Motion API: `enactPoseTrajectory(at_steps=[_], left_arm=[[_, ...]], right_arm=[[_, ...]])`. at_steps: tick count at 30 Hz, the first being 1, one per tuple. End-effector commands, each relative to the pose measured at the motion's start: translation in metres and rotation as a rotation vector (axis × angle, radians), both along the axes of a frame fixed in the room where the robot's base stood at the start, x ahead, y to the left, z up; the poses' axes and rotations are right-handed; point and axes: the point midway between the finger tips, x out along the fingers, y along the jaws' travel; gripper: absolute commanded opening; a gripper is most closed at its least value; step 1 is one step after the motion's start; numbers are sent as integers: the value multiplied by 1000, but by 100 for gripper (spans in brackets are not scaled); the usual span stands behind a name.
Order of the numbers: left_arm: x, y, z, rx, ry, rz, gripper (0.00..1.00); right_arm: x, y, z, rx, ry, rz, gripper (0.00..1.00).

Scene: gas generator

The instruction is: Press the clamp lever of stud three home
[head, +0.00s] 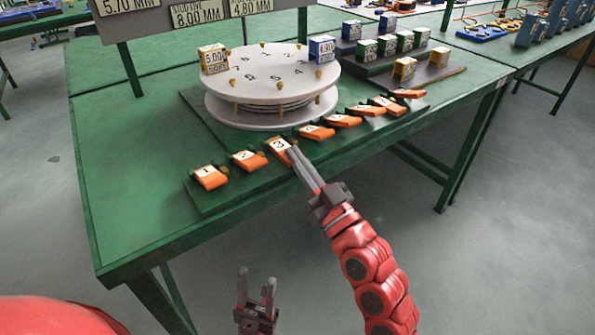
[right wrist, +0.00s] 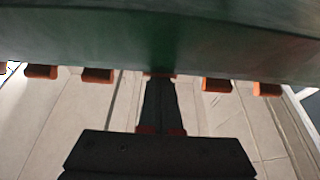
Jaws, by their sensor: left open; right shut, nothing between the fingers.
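The orange clamp lever marked 3 (head: 277,147) is in the row of numbered levers along the front of the green base, in the head view. It looks tilted more steeply than levers 1 and 2. My right gripper (head: 292,151) is shut and empty, its fingertips at the right edge of lever 3; I cannot tell whether they touch. In the right wrist view the shut fingers (right wrist: 160,80) reach an orange lever end (right wrist: 160,73) under the green edge. My left gripper (head: 256,279) is open and empty, low in front of the table.
Lever 1 (head: 209,178) and lever 2 (head: 249,160) lie left of lever 3; several more run to the right. A white round plate stack (head: 272,75) stands behind, carrying a yellow block (head: 213,60) and a blue block (head: 321,49). The green table (head: 130,160) is clear at left.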

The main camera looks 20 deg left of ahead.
Motion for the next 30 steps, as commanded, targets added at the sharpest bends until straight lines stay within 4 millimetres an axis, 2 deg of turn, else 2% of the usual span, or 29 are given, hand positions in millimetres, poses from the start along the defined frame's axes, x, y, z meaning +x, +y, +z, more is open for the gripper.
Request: enactPoseTrajectory(at_steps=[11,14,19,21,30], left_arm=[[0,0,4,0,0,0,50],[0,0,11,0,0,0,50],[0,0,27,0,0,0,50],[0,0,20,0,0,0,50],[0,0,16,0,0,0,50]], right_arm=[[1,1,3,-6,5,0,0],[3,1,15,-6,4,0,0],[7,0,50,0,1,-2,0],[-3,-14,33,-3,4,-5,0],[-38,-58,12,-4,4,-4,0]])
